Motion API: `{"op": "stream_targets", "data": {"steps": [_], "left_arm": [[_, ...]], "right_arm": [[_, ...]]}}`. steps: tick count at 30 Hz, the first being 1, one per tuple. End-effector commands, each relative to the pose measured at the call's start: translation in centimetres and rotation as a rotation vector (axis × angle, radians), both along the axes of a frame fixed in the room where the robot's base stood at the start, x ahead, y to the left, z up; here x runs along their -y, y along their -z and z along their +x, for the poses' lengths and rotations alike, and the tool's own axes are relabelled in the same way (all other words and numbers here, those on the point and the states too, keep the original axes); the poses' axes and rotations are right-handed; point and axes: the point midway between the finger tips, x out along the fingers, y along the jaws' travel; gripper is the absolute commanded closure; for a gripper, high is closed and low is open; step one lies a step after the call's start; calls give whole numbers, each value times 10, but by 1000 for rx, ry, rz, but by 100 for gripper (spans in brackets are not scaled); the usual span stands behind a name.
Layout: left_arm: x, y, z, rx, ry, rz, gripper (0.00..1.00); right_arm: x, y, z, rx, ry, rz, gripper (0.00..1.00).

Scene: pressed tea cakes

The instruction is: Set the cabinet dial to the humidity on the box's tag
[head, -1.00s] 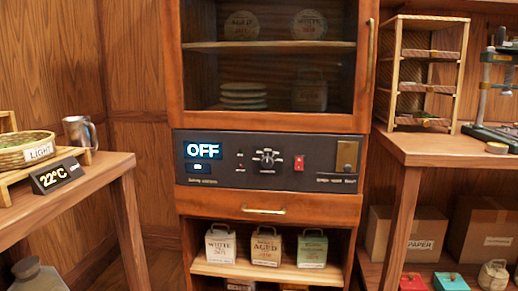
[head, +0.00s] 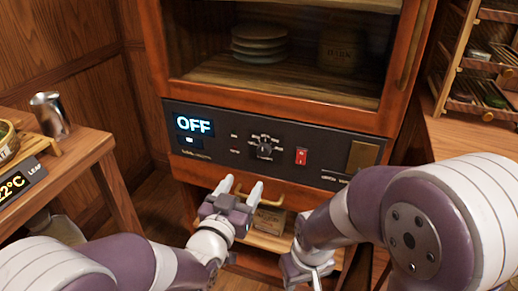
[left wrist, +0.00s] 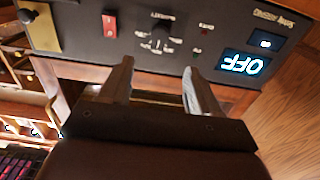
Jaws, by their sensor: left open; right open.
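The cabinet dial (head: 264,147) is a small dark knob ringed by tiny marks too small to read. It also shows upside down in the left wrist view (left wrist: 157,39). The display (head: 194,125) on the same dark panel reads OFF. My left gripper (head: 240,186) is open and empty, below and in front of the panel, apart from the dial, with fingers pointing toward it. My right gripper (head: 305,277) is open, low at the bottom edge. A box (head: 268,222) on the lower shelf is partly hidden behind my left gripper; no humidity tag is readable.
A red switch (head: 301,156) and a brass plate (head: 362,157) are right of the dial. Behind the glass door are stacked pale discs (head: 258,42) and a dim box (head: 340,50). A table (head: 85,160) stands left, with a metal cup (head: 50,113). Shelves stand right.

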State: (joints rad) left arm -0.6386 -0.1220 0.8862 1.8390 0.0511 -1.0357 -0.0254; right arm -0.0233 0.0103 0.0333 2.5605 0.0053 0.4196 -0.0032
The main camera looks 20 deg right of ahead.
Motion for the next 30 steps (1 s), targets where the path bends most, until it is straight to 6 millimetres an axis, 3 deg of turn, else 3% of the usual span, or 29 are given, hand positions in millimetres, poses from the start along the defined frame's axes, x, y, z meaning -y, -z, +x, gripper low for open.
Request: {"op": "stream_targets", "data": {"steps": [13,18,27,28,30], "left_arm": [[57,2,85,1,-1,1,38],[66,1,98,-1,-1,2,38],[67,0,101,-2,-1,3,38],[67,0,101,-2,-1,3,44],[67,0,101,-2,-1,3,67]], "right_arm": [[0,24,0,0,0,0,57],[0,26,0,0,0,0,57],[0,26,0,0,0,0,57],[0,26,0,0,0,0,57],[0,26,0,0,0,0,57]]}}
